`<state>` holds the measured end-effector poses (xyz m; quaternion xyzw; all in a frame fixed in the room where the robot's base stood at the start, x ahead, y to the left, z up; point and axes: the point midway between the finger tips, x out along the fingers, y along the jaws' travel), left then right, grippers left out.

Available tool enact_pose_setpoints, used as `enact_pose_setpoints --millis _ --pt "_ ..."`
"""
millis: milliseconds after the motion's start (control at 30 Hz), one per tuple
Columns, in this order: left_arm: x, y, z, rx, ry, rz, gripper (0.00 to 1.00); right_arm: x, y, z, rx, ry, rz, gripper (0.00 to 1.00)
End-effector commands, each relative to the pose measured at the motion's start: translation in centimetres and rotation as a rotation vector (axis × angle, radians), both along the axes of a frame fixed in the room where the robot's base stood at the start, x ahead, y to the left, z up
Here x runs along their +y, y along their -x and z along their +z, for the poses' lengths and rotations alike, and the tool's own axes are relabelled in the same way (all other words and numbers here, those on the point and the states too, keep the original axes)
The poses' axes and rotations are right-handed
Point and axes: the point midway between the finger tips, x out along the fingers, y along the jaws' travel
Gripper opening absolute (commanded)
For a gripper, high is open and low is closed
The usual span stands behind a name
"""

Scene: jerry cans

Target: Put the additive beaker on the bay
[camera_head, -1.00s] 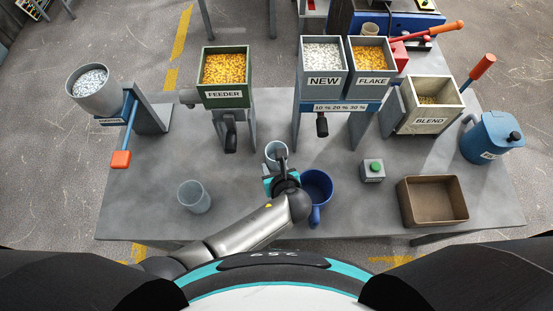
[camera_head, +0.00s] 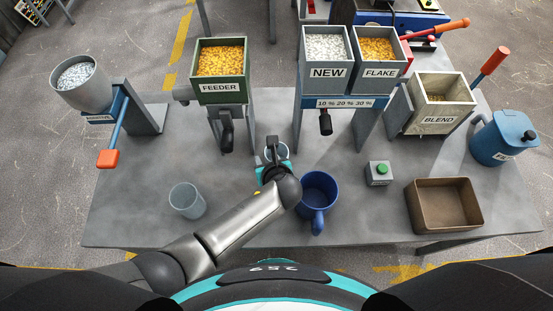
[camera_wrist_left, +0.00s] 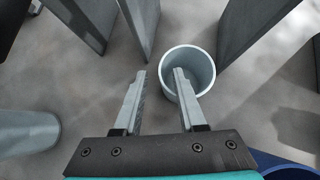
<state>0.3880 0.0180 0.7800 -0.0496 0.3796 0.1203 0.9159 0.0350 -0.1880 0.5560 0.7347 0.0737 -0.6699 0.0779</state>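Two pale translucent beakers stand upright on the grey table, and I see no label on either, so I cannot tell which is the additive beaker. The smaller-looking one (camera_head: 283,151) is at the table's middle; it also shows in the left wrist view (camera_wrist_left: 203,72). The other (camera_head: 187,201) is at the front left. My left gripper (camera_head: 272,147) is at the middle beaker. In the left wrist view my left gripper (camera_wrist_left: 158,85) is open, its right finger overlapping the beaker's mouth, its left finger outside. Contact is unclear. No bay is clearly marked. My right gripper is out of view.
A blue mug (camera_head: 317,190) stands just right of my left wrist. Behind are the FEEDER hopper (camera_head: 221,88) and the NEW (camera_head: 326,73) and FLAKE (camera_head: 379,73) bins on grey supports. A green-button box (camera_head: 378,174) and a brown tray (camera_head: 445,204) are at the right.

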Motion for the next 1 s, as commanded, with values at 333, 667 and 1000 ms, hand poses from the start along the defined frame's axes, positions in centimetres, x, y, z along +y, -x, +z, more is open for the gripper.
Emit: enact_pose_setpoints --millis 333,667,1000 --pt "0.0 0.01 0.06 0.0 0.001 0.001 0.2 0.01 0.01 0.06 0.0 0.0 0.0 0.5" --pt "-0.01 0.06 0.01 0.001 0.0 0.0 0.0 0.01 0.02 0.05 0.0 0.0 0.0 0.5" --pt "-0.02 0.16 -0.08 0.004 0.001 0.0 0.0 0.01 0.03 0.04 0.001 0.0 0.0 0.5"
